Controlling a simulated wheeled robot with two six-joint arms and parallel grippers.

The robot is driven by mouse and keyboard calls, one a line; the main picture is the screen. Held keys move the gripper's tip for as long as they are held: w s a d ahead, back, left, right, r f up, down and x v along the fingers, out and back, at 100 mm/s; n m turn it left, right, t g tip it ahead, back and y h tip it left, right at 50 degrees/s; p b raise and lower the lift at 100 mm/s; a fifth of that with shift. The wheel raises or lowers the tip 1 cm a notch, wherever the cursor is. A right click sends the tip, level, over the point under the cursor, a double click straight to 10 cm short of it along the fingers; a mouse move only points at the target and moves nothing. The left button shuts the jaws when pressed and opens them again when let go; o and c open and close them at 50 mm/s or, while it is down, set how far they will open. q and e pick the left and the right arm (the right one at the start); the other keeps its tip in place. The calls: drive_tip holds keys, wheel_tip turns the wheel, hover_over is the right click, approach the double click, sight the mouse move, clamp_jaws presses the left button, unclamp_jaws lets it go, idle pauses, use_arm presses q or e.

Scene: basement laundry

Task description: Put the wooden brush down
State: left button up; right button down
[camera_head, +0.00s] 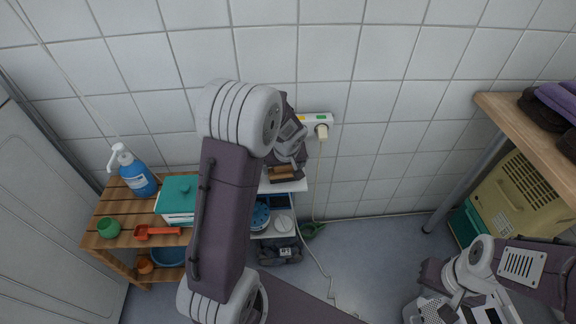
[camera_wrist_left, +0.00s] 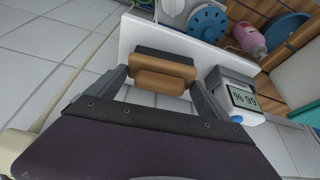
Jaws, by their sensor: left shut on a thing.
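The wooden brush (camera_head: 283,173) has a brown wooden back and a dark bristle side. In the left wrist view the brush (camera_wrist_left: 163,80) lies crosswise between the two fingers of my left gripper (camera_wrist_left: 160,92), which is shut on it. In the head view my left gripper (camera_head: 284,168) points down at a narrow white shelf top (camera_head: 294,186) by the tiled wall. The brush is over this top; I cannot tell whether it touches it. My right gripper (camera_head: 455,301) is low at the right, far from the brush, its fingers unclear.
A small meter with a display (camera_wrist_left: 239,96) stands close beside the left gripper's finger. A wooden rack (camera_head: 98,240) at left holds a blue pump bottle (camera_head: 138,175), a teal-lidded box (camera_head: 178,197) and a red scoop (camera_head: 157,231). A plug and cord (camera_head: 321,132) hang right of the gripper.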

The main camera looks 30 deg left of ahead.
use_arm(q)
drive_tip(key=shift+f, duration=0.1)
drive_tip(key=o, duration=1)
drive_tip(key=shift+o, duration=0.2)
drive_tip(key=p+v, duration=0.5)
drive_tip(key=v, duration=0.3)
drive_tip(key=s+d+f+m+g+h, duration=0.1)
drive_tip(key=s+d+m, duration=0.35)
drive_tip(key=s, duration=0.35)
drive_tip(key=s+d+f+m+g+h, duration=0.1)
drive_tip(key=s+d+m+h, duration=0.15)
drive_tip(key=s+d, duration=0.4)
wheel_tip(320, 180, up, 34)
drive_tip(key=s+a+p, duration=0.1)
drive_tip(key=p, duration=3.3)
drive_tip(key=shift+s+a+r+y, duration=0.2)
drive_tip(key=shift+a+y, duration=0.15)
